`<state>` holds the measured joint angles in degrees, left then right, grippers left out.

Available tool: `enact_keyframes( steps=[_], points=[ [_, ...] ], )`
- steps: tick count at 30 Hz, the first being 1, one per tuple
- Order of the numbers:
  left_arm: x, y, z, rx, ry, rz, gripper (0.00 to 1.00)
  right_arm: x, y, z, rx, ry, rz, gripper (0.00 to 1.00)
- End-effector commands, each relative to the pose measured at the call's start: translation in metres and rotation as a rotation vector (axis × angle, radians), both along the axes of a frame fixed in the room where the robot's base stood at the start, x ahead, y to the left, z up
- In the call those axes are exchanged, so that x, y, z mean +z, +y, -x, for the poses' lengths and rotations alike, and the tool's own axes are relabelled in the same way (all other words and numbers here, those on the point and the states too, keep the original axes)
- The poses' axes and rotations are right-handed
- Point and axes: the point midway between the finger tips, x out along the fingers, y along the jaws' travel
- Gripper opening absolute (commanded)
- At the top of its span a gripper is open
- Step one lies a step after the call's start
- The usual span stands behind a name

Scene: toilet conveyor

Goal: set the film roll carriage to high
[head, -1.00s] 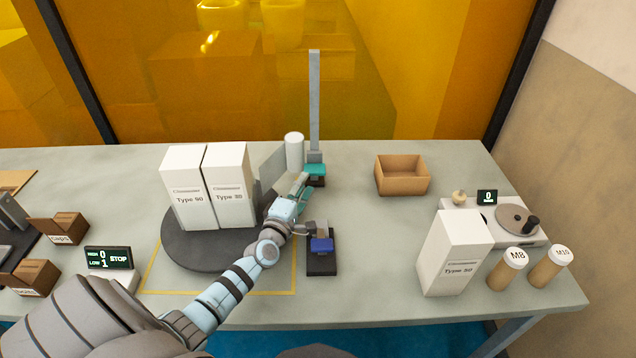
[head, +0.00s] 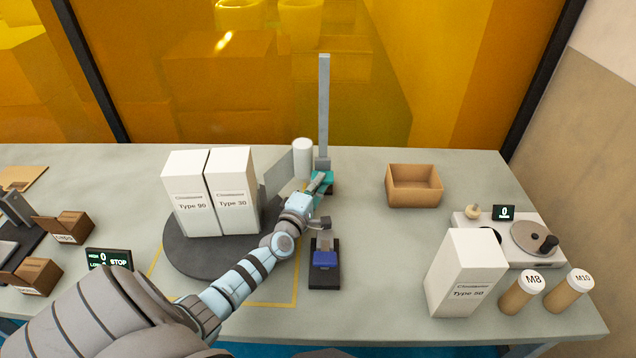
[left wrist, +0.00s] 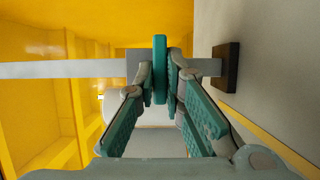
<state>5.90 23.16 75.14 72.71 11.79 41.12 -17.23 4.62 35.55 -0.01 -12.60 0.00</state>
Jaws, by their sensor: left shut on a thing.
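The film roll carriage (head: 322,163) sits low on the upright grey mast (head: 323,105), near the table, with the white film roll (head: 302,158) on its left. My left gripper (head: 318,184) is at the teal handle beside the mast foot. In the left wrist view the teal handle (left wrist: 160,68) stands between the fingertips, and my left gripper (left wrist: 160,85) is shut on it. The mast (left wrist: 60,69) runs sideways there, with its dark foot (left wrist: 228,66) at the right. My right gripper is not in view.
A turntable (head: 190,250) with two tall white boxes is left of the arm. A blue block on a dark base (head: 325,280) stands in front of the mast. The HIGH/LOW display (head: 109,258) is partly hidden by my arm. Right of the mast is free table and an open brown box (head: 415,198).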

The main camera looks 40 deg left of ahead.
Motion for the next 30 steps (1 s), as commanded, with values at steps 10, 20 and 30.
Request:
enact_keyframes(
  steps=[10, 20, 30],
  points=[
    [0.062, -0.001, -0.001, -0.002, -0.004, 0.001, 0.00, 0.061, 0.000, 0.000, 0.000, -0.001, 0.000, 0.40],
    [0.093, 0.000, -0.001, -0.001, -0.005, 0.000, 0.00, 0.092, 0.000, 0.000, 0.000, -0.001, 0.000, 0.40],
    [0.090, 0.000, 0.000, 0.000, -0.004, 0.000, 0.30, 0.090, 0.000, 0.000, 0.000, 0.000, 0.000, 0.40]
  ],
)
